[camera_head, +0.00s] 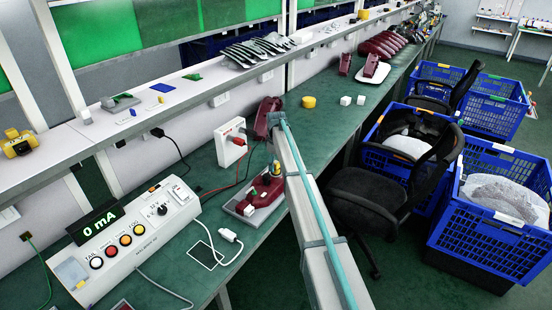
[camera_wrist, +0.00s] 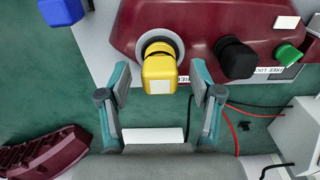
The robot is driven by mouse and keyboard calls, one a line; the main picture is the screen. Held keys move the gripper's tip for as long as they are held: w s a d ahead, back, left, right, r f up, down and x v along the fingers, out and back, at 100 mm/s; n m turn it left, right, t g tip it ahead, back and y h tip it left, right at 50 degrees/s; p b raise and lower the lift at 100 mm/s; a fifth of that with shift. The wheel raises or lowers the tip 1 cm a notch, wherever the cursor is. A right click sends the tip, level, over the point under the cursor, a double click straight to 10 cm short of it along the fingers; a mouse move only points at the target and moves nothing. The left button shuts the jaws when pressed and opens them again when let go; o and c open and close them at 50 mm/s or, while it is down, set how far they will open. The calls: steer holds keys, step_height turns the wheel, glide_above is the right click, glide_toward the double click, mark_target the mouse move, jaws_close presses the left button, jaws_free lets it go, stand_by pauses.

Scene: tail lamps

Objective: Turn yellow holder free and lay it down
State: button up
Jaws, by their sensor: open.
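The yellow holder (camera_wrist: 159,72) sits in a round grey socket of a dark red lamp housing (camera_wrist: 205,28) in the wrist view. My gripper (camera_wrist: 161,84) is open, with one teal-and-grey finger on each side of the yellow holder. Gaps show between the fingers and the holder, so I see no contact. A black holder (camera_wrist: 236,58) and a green holder (camera_wrist: 288,54) sit to its right on the same housing. In the head view the red housing (camera_head: 263,191) lies on a grey tray (camera_head: 238,207), partly hidden by my arm.
A blue block (camera_wrist: 62,11) is at the wrist view's upper left; another dark red lamp part (camera_wrist: 42,150) lies lower left. The tester box (camera_head: 135,235) reads 0 mA.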

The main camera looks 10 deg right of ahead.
steer(key=shift+f, duration=0.1)
steer(key=c, duration=1.2)
steer(key=shift+n, duration=2.3)
steer(key=shift+n, duration=0.8)
steer(key=n, duration=0.3)
steer(key=shift+f, duration=0.1)
steer(key=shift+s, duration=0.1)
steer(key=shift+f+n, duration=0.15)
steer(key=shift+n, duration=1.45)
